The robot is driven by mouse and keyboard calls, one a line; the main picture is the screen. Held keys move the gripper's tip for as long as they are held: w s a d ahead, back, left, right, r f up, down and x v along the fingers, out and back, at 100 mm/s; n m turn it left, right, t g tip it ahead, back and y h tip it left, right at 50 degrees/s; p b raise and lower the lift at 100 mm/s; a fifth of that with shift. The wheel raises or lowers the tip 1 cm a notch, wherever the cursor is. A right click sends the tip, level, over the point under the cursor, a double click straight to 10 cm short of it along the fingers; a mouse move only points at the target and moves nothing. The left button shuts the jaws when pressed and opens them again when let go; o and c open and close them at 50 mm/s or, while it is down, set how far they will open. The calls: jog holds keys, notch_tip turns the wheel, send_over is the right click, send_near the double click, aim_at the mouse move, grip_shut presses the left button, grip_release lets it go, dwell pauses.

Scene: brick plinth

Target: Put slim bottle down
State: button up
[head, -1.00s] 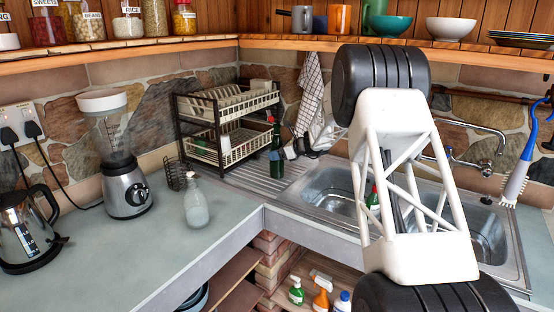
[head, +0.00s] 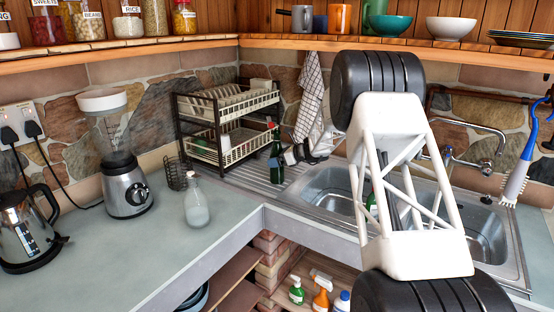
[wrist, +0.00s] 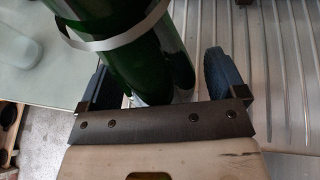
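The slim bottle (head: 276,168) is dark green and stands upright in the head view, just right of the dish rack, over the ridged steel drainboard (head: 250,179). My gripper (head: 285,157) reaches it from the right, low on its body. In the wrist view the bottle (wrist: 150,55), with a pale band round it, lies between the two dark blue fingers.
A two-tier dish rack (head: 228,125) stands close behind and left of the bottle. A clear bottle (head: 196,203) and a blender (head: 124,170) stand on the left counter. The sink basin (head: 330,195) is at the right, partly behind my arm. The drainboard front is clear.

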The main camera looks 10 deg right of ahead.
jog(key=shift+r, duration=0.2)
jog(key=v, duration=1.2)
dwell(0.4)
dwell(0.4)
jog(key=s+a+r+n+g+h, duration=0.15)
jog(key=s+a+r+n, duration=0.25)
jog(key=s, duration=0.6)
jog(key=s+a+r+n+g+h, duration=0.1)
jog(key=s+a+r+n+g, duration=0.25)
jog(key=s, duration=0.65)
jog(key=s+a+r+n+h, duration=0.2)
jog(key=s+a+r+n, duration=0.25)
jog(key=s, duration=0.55)
jog(key=s+f+n+h, duration=0.1)
jog(key=s+n, duration=0.3)
jog(key=s, duration=0.8)
jog(key=s+f+n+h, duration=0.2)
jog(key=s+n+h, duration=0.1)
jog(key=s, duration=0.9)
jog(key=s+a+f+n+h, duration=0.1)
jog(key=s+n, duration=0.4)
jog(key=s, duration=0.7)
jog(key=shift+s+f+n+h, duration=0.15)
jog(key=shift+f+n+h, duration=0.25)
jog(key=shift+h, duration=0.55)
